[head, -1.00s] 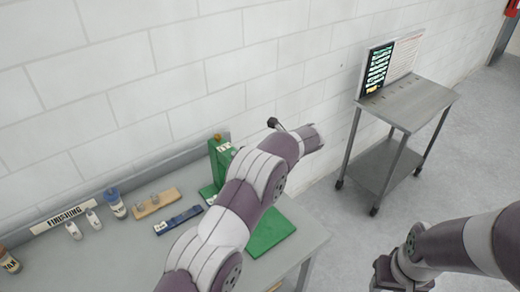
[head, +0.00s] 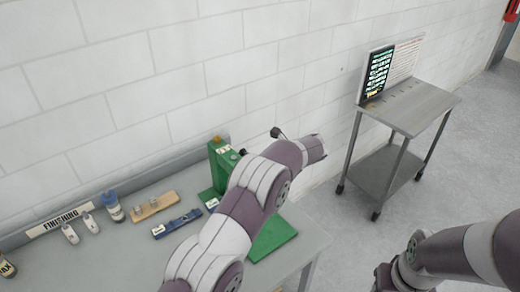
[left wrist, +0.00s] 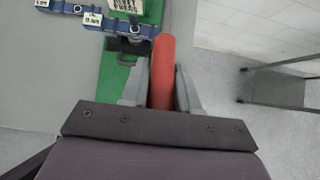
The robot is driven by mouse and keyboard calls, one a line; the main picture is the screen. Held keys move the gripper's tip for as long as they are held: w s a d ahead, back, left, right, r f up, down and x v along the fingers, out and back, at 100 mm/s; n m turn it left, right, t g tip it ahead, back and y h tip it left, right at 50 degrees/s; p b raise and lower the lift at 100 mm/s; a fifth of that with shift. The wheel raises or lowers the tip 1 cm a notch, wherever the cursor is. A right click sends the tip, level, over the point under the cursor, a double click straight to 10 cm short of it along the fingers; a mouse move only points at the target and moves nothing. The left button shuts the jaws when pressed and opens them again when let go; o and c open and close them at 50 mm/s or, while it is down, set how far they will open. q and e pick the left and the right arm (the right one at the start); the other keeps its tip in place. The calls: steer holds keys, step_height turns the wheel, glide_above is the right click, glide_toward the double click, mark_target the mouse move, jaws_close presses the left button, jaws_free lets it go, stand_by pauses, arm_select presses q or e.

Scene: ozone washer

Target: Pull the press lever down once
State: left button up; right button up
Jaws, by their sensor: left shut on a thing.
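The green press (head: 222,165) stands on the bench against the wall, with its green base (head: 271,238) on the bench's right end. My left arm crosses in front of it and hides much of it. In the left wrist view, a red lever handle (left wrist: 163,72) lies between the two fingers of my left gripper (left wrist: 160,90), which is shut on it. The left fingers are hidden in the head view. My right gripper (head: 385,280) is low at the right, dark and partly cut off, clear of the press; its jaws cannot be made out.
A blue strip (head: 177,223), a wooden block (head: 154,206), small bottles (head: 113,207) and a FINISHING sign (head: 60,221) are on the bench left of the press. A metal cart (head: 408,105) with a screen stands right; floor between is clear.

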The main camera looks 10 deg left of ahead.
arm_select(q)
steer(key=shift+s+d+f+b, duration=0.15)
steer(key=shift+f+b, duration=0.4)
steer(key=shift+f, duration=0.1)
steer(key=shift+s+d+f+b, duration=0.15)
steer(key=shift+f+b, duration=0.4)
steer(key=shift+f, duration=0.25)
steer(key=shift+s+d+f+b, duration=0.1)
steer(key=shift+d+f+b, duration=0.05)
steer(key=shift+f+b, duration=0.45)
steer(key=shift+s+d+f+b, duration=0.1)
steer(key=shift+f+b, duration=0.45)
steer(key=shift+d+f+b, duration=0.1)
steer(key=shift+f+b, duration=1.05)
steer(key=shift+f, duration=0.2)
steer(key=shift+f+b, duration=1.05)
steer(key=shift+f, duration=0.35)
